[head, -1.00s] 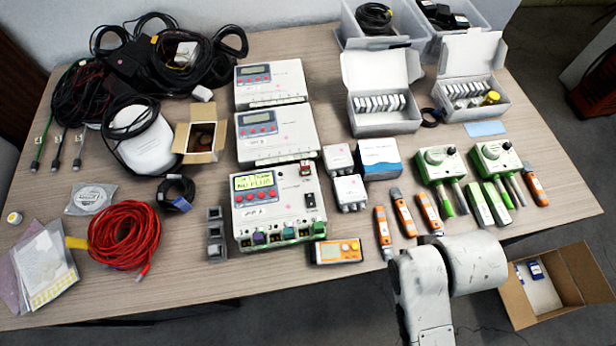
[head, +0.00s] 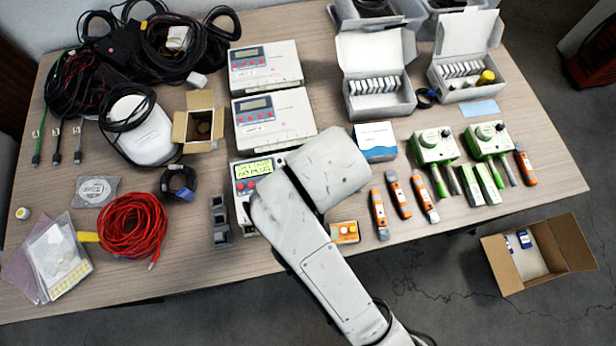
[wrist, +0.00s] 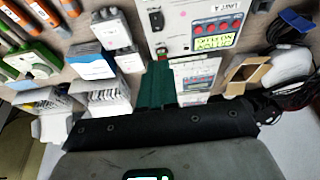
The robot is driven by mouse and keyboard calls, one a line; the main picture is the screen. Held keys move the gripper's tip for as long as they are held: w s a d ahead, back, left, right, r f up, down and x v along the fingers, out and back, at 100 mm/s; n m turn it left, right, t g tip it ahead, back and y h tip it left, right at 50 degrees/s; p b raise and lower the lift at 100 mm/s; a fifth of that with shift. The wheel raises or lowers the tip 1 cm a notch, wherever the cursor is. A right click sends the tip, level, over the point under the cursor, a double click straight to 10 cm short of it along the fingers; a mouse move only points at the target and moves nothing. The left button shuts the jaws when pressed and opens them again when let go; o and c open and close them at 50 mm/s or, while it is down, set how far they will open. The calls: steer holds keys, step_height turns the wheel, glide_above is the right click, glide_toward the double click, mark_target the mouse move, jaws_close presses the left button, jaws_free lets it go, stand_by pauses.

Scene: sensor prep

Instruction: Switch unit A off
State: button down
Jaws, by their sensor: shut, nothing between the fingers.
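Unit A is the nearest of three white boxes in a column. In the head view, my arm covers most of unit A (head: 239,208); its lit yellow display (head: 254,168) shows beside the arm. In the wrist view, unit A (wrist: 180,40) appears upside down, with the yellow display (wrist: 215,42), red buttons and a label. A black rocker switch (wrist: 156,19) is on its face. My gripper (wrist: 160,64) is shut and empty, its dark green fingers reaching toward the unit's face near the switch. Contact cannot be told. The head view hides my gripper.
Two similar units (head: 273,117) stand behind unit A. Grey blocks (head: 221,220) and a red cable coil (head: 132,227) lie left.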

steer(key=shift+f, duration=0.15)
steer(key=x, duration=1.2)
steer(key=shift+s+d, duration=0.1)
steer(key=shift+s, duration=0.05)
steer(key=shift+f+p, duration=0.3)
steer(key=shift+f, duration=0.6)
